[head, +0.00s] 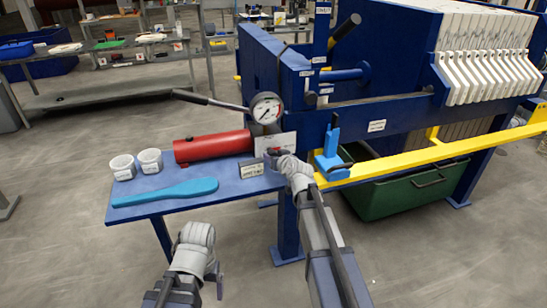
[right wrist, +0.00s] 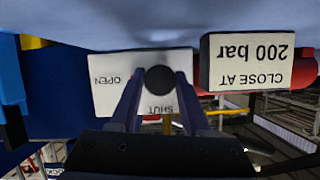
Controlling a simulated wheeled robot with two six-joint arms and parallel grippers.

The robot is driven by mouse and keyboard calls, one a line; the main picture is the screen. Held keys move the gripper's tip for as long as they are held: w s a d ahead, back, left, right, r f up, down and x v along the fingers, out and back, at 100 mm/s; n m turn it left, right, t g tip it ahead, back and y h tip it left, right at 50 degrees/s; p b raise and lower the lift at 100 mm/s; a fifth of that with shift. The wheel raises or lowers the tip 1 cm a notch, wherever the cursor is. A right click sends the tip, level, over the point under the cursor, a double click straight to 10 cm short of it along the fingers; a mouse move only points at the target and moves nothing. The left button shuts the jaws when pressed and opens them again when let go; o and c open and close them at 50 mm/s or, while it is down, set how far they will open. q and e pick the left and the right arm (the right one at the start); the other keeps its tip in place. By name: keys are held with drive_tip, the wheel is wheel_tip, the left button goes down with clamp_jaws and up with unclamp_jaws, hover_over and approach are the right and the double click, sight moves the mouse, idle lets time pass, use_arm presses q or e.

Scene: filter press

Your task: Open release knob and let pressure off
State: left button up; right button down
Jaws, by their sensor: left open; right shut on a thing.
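The release knob (right wrist: 160,79) is a small black round knob in front of a white plate (right wrist: 103,96) marked OPEN and SHUT, upside down in the right wrist view. My right gripper (head: 275,154) is shut on the knob, one finger on each side; in the head view the gripper mostly hides it. The pressure gauge (head: 266,108) stands above the red pump cylinder (head: 210,146), its reading too small to tell. My left gripper (head: 219,282) is low in front of the blue bench, open and apart from everything.
The blue bench (head: 230,181) holds two white cups (head: 123,167), a blue paddle (head: 165,193) and a CLOSE AT 200 bar sign (right wrist: 250,63). The pump lever (head: 205,100) sticks out left. A yellow rail (head: 430,155) and green bin (head: 410,192) are at right.

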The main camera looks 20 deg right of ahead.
drive_tip(key=c, duration=0.7)
unclamp_jaws()
drive_tip(key=p+v, duration=0.3)
drive_tip(key=v, duration=0.5)
drive_tip(key=shift+w, duration=0.1)
drive_tip(key=shift+a, duration=0.1)
